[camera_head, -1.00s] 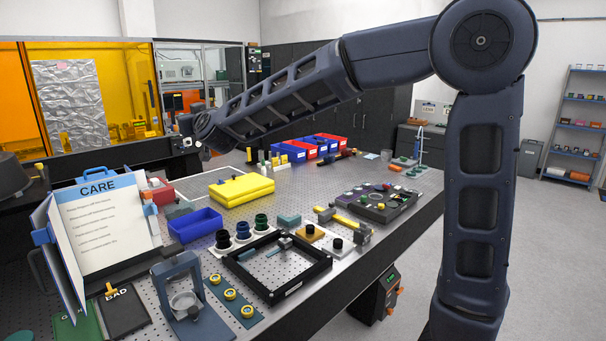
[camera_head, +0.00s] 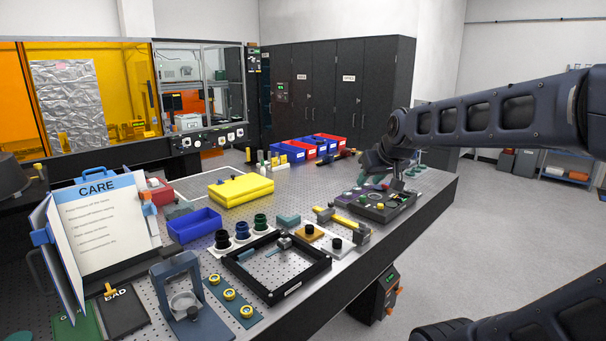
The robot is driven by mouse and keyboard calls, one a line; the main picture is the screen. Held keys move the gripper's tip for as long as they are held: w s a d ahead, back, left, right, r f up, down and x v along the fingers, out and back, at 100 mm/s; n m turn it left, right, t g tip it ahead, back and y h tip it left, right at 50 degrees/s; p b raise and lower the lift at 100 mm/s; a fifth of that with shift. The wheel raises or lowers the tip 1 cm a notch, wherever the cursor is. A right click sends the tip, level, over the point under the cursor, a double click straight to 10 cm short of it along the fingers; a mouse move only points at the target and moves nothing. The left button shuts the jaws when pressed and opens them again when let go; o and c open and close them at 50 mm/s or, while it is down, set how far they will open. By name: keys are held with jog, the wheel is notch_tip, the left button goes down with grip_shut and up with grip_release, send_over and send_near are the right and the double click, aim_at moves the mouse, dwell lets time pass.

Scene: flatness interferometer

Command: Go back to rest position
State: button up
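My gripper (camera_head: 388,165) hangs at the end of my arm over the right part of the optical table, above or just behind the dark tray of small parts (camera_head: 375,206). Its fingers are small and dark here, so I cannot tell whether they are open or shut. I cannot make out anything held in it. My arm (camera_head: 490,112) comes in from the right edge.
The perforated table (camera_head: 330,190) holds a yellow case (camera_head: 241,189), a blue bin (camera_head: 194,225), a black square frame (camera_head: 276,264), a grey stand (camera_head: 181,300) and a CARE binder (camera_head: 105,230). Coloured bins (camera_head: 308,147) stand at the back.

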jog(key=s+d+f+m+g+h, duration=0.2)
jog(key=s+d+f, duration=0.4)
jog(key=s+d, duration=0.4)
jog(key=shift+s+m+g+h, duration=0.3)
jog(key=shift+s+m+g, duration=0.2)
jog(key=shift+m, duration=0.2)
